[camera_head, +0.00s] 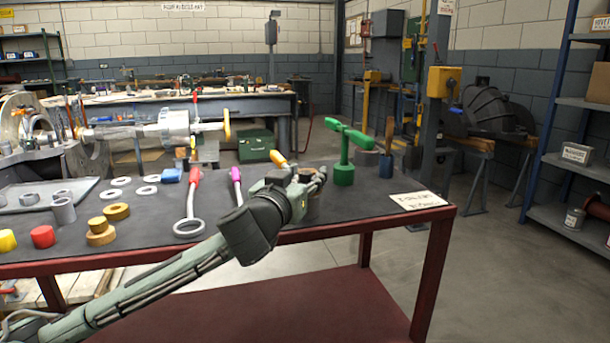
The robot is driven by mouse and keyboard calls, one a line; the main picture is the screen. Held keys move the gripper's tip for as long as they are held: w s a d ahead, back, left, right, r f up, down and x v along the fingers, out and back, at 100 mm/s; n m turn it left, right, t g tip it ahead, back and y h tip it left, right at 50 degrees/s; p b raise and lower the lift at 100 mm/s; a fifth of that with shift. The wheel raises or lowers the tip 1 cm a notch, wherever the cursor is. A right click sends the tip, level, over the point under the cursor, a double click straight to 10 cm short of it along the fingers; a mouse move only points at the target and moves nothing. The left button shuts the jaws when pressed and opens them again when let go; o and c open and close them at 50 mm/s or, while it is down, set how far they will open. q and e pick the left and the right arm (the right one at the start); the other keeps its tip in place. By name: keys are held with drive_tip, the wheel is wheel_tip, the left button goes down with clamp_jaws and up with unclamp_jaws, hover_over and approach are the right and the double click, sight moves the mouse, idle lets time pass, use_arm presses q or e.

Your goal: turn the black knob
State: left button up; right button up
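My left arm reaches in from the lower left, and my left gripper (318,175) is over the middle of the dark-topped workbench (350,217). My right gripper is not in view.
A green T-shaped handle (345,150) stands right of the gripper. A red-handled ring wrench (190,205), yellow-brown rings (101,231) and a red cylinder (43,236) lie to the left. A paper sign (417,200) lies at the right corner.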

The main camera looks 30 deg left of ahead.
sight(305, 173)
use_arm(q)
wheel_tip(305, 173, up, 10)
idle(0.6)
drive_tip(key=shift+c, duration=0.2)
